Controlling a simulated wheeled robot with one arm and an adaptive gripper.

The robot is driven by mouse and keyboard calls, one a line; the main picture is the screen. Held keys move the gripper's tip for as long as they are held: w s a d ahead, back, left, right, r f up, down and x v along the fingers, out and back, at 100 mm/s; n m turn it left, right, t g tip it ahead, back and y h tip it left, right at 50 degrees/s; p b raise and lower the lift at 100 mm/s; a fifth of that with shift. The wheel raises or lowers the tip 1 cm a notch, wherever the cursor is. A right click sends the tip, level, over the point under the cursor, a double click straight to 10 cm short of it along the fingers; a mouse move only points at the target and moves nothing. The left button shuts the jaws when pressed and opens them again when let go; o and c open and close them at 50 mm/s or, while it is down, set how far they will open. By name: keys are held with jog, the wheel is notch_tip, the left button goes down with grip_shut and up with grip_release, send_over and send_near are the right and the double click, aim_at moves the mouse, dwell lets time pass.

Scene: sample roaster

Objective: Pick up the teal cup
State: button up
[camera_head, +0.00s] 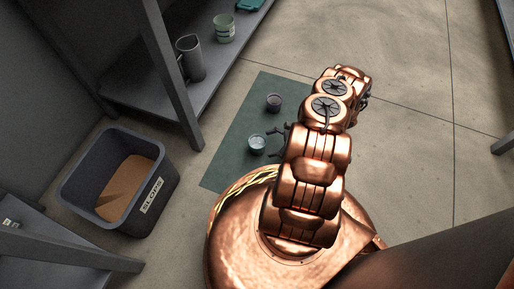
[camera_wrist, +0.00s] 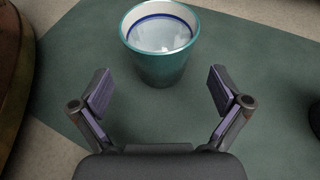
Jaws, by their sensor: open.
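The teal cup (camera_wrist: 160,66) stands upright on the dark green mat (camera_wrist: 75,60) in the wrist view. It has a white inside with a blue band below the rim. My gripper (camera_wrist: 160,92) is open, with its two purple-padded fingers apart. The cup is centred between the fingers but beyond their tips, and nothing is between the pads. In the head view a small light-topped cup (camera_head: 257,143) on the mat, beside my gripper, appears to be the same cup. My arm hides most of my gripper there.
A dark cup (camera_head: 274,102) stands on the mat farther back. A labelled bin (camera_head: 155,205) with brown contents sits on the floor at left. A grey shelf (camera_head: 130,85) holds a pitcher (camera_head: 190,57) and a pale green container (camera_head: 224,28). The floor at right is mostly clear.

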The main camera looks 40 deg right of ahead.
aim_at(257, 146)
jog(key=shift+b+x, duration=1.6)
jog(key=shift+x, duration=1.15)
jog(key=shift+r, duration=0.15)
jog(key=c, duration=1.6)
jog(key=shift+c, duration=0.2)
jog(key=shift+r, duration=0.15)
